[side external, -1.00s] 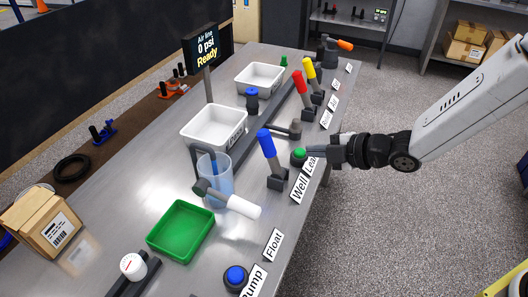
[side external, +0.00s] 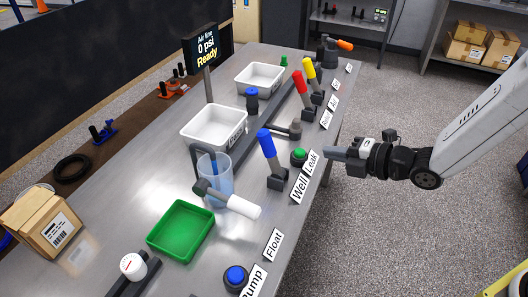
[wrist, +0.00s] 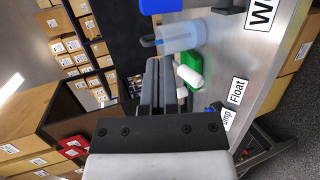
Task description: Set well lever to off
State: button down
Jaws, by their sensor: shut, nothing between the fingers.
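The Well lever (side external: 266,144) has a blue handle on a dark base and stands behind the "Well" label (side external: 299,190). Its handle is nearly upright, with the top tilted to the left and away from the bench's front edge. My gripper (side external: 327,153) is shut and empty, just off the front edge of the bench, to the right of the lever and apart from it. In the wrist view my shut fingers (wrist: 161,82) point up the picture; a large blue handle (wrist: 285,30) near a "W" label is partly cut off by the top edge.
A green button (side external: 299,154) at the "Leak" label stands between lever and gripper. A clear cylinder (side external: 216,180) and white-handled Float lever (side external: 240,205) are left of the lever. Red (side external: 299,82) and yellow (side external: 309,69) levers stand further back. The floor side is open.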

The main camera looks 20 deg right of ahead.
aim_at(269, 144)
jog(key=x, duration=1.2)
jog(key=shift+w+a+f, duration=0.15)
jog(key=shift+w+a, duration=0.05)
jog(key=shift+w, duration=0.1)
jog(key=shift+w+a, duration=0.2)
jog(key=shift+w, duration=0.05)
jog(key=shift+f, duration=0.1)
jog(key=shift+w+a+f, duration=0.1)
jog(key=shift+w+a, duration=0.3)
jog(key=shift+w, duration=0.05)
jog(key=shift+w+a, duration=0.3)
jog(key=shift+s, duration=0.1)
jog(key=shift+s, duration=0.1)
jog(key=r+v, duration=0.1)
jog(key=v, duration=1.3)
